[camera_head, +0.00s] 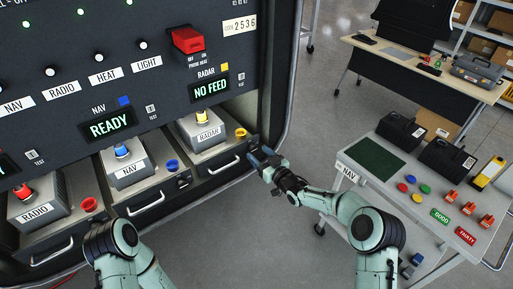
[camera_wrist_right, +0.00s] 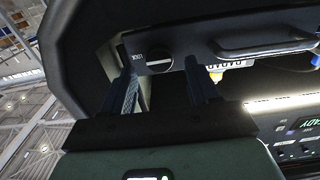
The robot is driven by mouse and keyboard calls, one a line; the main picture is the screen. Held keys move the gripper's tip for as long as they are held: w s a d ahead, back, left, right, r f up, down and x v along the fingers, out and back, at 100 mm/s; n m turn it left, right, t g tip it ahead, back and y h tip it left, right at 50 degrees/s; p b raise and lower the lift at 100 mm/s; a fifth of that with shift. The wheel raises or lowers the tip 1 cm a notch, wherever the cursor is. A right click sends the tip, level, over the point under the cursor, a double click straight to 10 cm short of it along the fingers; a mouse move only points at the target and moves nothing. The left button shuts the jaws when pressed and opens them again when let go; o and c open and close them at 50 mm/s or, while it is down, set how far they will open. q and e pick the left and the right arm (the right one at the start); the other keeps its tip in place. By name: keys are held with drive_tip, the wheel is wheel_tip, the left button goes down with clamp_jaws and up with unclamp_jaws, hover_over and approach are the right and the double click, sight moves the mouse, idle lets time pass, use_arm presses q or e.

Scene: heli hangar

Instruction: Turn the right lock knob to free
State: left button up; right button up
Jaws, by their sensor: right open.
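The right lock knob (camera_wrist_right: 155,62) is a dark round knob with a pale line across it, on the dark drawer front (camera_wrist_right: 205,45) beside a small "LOCK" label (camera_wrist_right: 137,57). In the wrist view it shows between my two fingertips. My right gripper (camera_head: 260,157) is open at the right end of the RADAR drawer front (camera_head: 222,167); it hides most of the knob in the head view. I cannot tell whether the fingers touch the knob. My left arm comes in at the lower left, but its gripper is out of view.
The RADAR drawer's handle (camera_head: 224,166) lies left of the gripper. The NAV (camera_head: 155,203) and RADIO (camera_head: 52,247) drawers continue leftward. A white cart (camera_head: 385,205) with parts and coloured caps stands to the right. Open floor lies between cabinet and cart.

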drive_tip(key=shift+p+x, duration=0.3)
drive_tip(key=shift+x, duration=0.7)
drive_tip(key=shift+w, duration=0.2)
use_arm(q)
drive_tip(key=shift+w+r, duration=0.7)
drive_tip(key=shift+w, duration=0.1)
use_arm(e)
drive_tip(key=shift+s, duration=0.15)
